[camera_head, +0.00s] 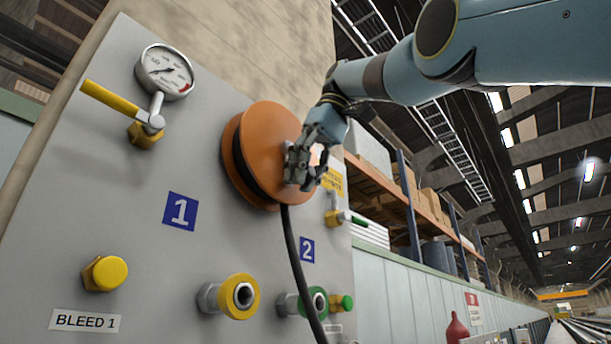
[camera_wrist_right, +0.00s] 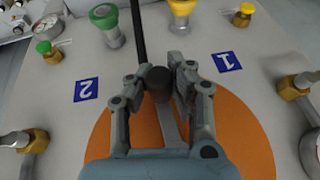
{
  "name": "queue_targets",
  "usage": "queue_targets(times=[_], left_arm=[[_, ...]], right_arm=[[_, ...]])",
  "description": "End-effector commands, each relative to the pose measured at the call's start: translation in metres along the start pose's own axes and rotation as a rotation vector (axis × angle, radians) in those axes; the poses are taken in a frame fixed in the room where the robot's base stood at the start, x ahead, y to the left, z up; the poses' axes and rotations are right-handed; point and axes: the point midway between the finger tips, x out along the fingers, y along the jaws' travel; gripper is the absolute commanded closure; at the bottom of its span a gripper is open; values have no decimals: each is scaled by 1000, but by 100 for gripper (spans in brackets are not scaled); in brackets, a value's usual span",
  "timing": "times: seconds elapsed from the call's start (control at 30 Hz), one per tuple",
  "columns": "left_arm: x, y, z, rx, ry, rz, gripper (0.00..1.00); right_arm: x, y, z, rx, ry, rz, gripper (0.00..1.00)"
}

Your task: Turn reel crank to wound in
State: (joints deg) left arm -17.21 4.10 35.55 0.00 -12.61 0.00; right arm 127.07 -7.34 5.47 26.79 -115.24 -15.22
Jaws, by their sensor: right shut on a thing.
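The orange reel (camera_head: 262,150) is mounted on the grey panel, with a black hose (camera_head: 298,270) running down from it. My right gripper (camera_head: 297,178) is in front of the reel's face at its right side. In the right wrist view the orange reel disc (camera_wrist_right: 245,140) lies behind my right gripper (camera_wrist_right: 160,84). Its fingers are shut on the dark crank knob (camera_wrist_right: 158,78), and a grey crank arm (camera_wrist_right: 172,125) runs from the knob toward the palm. In the head view the fingers mostly hide the crank. My left gripper is in neither view.
The panel (camera_head: 140,215) carries a gauge (camera_head: 164,71) with a yellow lever (camera_head: 108,97), a yellow knob (camera_head: 105,273), a yellow-ringed coupling (camera_head: 240,296) and a green-ringed coupling (camera_head: 312,302). A green-handled valve (camera_head: 340,217) sits close right of the reel. Shelves with boxes stand behind.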

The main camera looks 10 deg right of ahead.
Motion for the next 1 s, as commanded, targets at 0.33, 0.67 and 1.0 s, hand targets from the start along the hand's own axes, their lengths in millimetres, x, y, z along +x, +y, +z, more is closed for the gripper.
queue_targets(times=[0.33,0.67,1.0], left_arm=[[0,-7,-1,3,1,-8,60],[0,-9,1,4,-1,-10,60],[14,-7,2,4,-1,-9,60]], right_arm=[[-4,-1,-1,-3,10,3,53],[-2,0,-1,-1,5,2,53],[-2,11,3,-52,11,122,53]])
